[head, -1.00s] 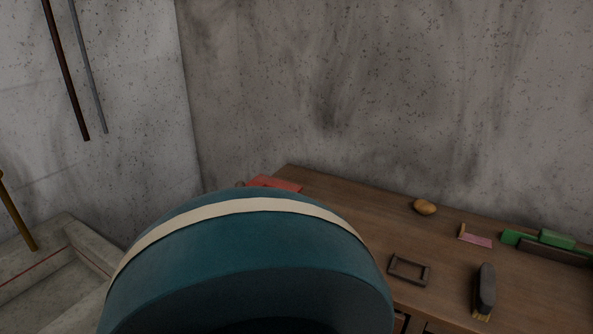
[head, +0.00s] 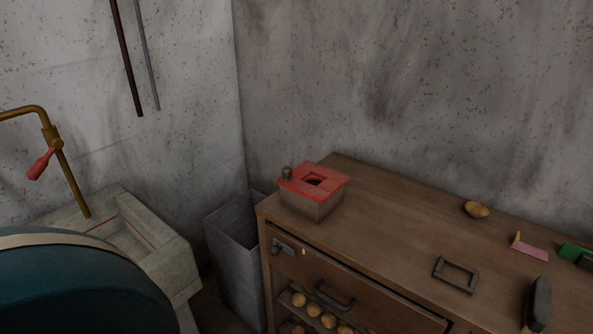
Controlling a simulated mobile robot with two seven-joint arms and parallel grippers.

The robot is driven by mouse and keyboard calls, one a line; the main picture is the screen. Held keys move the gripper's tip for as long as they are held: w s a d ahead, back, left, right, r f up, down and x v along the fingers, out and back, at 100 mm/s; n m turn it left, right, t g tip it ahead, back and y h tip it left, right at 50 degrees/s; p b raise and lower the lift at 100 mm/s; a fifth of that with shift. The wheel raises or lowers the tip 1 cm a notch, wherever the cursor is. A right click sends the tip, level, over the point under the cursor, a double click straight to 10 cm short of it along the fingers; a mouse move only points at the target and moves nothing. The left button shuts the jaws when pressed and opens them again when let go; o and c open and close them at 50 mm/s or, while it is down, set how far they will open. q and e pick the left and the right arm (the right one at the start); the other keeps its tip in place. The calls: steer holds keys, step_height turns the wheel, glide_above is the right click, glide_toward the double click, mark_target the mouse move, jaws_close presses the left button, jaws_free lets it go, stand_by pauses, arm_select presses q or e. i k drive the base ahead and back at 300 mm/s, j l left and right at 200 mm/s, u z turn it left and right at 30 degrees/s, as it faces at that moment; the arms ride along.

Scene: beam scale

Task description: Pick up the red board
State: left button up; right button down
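A red board (head: 327,191) with a dark square opening lies on top of a small grey-brown box (head: 309,205). The box stands at the left end of the wooden cabinet top, near the wall corner. A dark round knob (head: 287,173) shows at the board's back left corner; I cannot tell what it is fixed to. Neither of my grippers is in the head view.
The wooden cabinet (head: 390,215) has an open drawer front with several potatoes (head: 314,309) below. A potato (head: 476,209), a dark frame (head: 455,274), a brush (head: 538,305) and a pink piece (head: 529,250) lie on top. A grey bin (head: 235,250) and a stone sink (head: 150,245) stand left.

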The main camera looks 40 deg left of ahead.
mark_target(295, 179)
steer(key=u, duration=1.1)
